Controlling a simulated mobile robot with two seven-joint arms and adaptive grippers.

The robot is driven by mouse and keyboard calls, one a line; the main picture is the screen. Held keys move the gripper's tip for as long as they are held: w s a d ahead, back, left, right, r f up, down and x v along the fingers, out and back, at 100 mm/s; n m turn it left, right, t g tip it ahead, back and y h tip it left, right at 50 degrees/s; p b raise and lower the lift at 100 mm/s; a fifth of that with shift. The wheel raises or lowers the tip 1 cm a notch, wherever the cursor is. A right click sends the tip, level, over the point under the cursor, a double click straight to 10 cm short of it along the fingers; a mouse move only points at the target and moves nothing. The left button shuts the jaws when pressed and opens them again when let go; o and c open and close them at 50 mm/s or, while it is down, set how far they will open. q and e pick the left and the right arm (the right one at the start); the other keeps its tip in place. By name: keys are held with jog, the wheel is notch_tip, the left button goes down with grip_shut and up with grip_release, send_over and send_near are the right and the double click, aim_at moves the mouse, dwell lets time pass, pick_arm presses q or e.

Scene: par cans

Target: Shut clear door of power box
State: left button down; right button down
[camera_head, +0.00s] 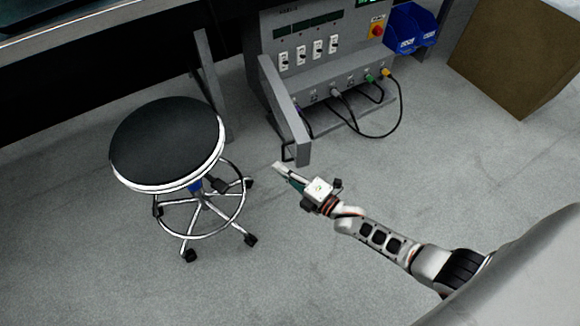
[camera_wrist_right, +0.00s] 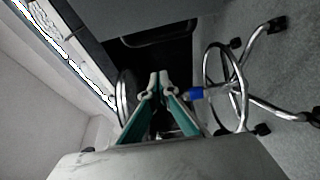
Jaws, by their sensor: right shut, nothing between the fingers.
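The power box (camera_head: 315,50) is the grey cabinet with white switches and a red button at the top of the head view. Its door (camera_head: 287,115) stands open, swung out toward me and seen nearly edge-on as a grey frame; I cannot make out a clear pane. A dark handle (camera_head: 288,151) shows near its lower free end. In the wrist view a grey panel with a dark handle bar (camera_wrist_right: 160,36), probably this door, is above the fingers. My right gripper (camera_head: 278,167) is shut and empty, close to the door's free end. My left gripper is not in view.
A round black stool (camera_head: 168,140) with a chrome foot ring stands left of my gripper; it also shows in the wrist view (camera_wrist_right: 225,90). Cables (camera_head: 400,110) hang from the box's lower front. Blue bins (camera_head: 410,28) and a brown box (camera_head: 520,55) are right. The floor between is clear.

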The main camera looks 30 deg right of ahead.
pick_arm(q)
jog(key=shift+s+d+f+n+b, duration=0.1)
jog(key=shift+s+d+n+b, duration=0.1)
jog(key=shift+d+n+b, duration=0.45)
pick_arm(e)
jog(key=shift+w+d, duration=1.35)
jog(key=shift+w, duration=0.3)
pick_arm(q)
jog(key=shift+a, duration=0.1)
jog(key=shift+p, duration=0.3)
pick_arm(e)
jog(key=shift+s+d, duration=0.1)
jog(key=shift+d, duration=0.1)
